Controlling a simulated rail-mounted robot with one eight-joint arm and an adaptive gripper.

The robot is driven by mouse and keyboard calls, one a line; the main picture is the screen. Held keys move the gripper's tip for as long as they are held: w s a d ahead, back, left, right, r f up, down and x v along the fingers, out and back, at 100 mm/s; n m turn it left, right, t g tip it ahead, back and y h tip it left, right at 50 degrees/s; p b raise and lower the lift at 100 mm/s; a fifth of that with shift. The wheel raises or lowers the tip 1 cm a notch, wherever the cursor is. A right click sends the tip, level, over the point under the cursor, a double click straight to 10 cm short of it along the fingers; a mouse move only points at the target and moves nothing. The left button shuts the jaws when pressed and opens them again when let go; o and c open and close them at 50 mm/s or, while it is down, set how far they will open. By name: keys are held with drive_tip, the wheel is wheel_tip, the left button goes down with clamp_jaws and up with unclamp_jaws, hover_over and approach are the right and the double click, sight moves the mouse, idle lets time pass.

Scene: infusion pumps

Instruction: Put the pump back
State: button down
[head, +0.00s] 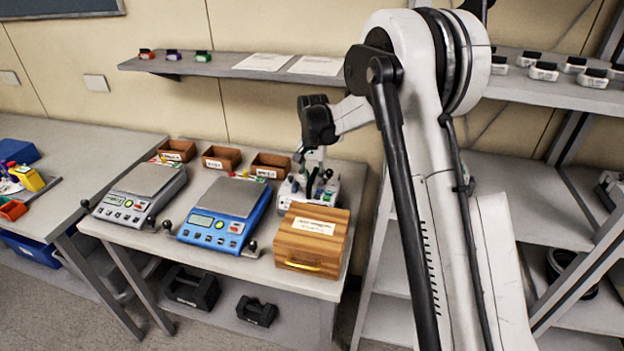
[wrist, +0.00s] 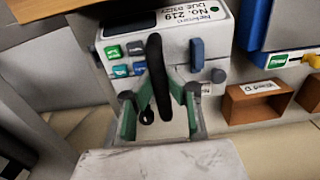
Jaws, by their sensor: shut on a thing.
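A white pump (head: 327,198) with a dark handle is at the back right of the table, just behind the wooden box. In the head view my gripper (head: 315,160) reaches down onto the pump from above. The box hides the pump's lower front, so I cannot tell whether its base touches the table.
The wooden box (head: 313,240) stands close in front of the pump. A blue scale (head: 222,213) and a grey scale (head: 140,192) stand to the left. Small brown bins (head: 222,158) line the table's back. A wall shelf (head: 220,67) and a right-hand shelf rack (head: 480,180) are nearby.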

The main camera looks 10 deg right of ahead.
drive_tip(key=shift+f, duration=0.1)
drive_tip(key=c, duration=2.3)
unclamp_jaws()
drive_tip(key=shift+f, duration=0.1)
drive_tip(key=shift+c, duration=0.2)
drive_tip(key=o, duration=0.5)
drive_tip(key=shift+c, duration=0.2)
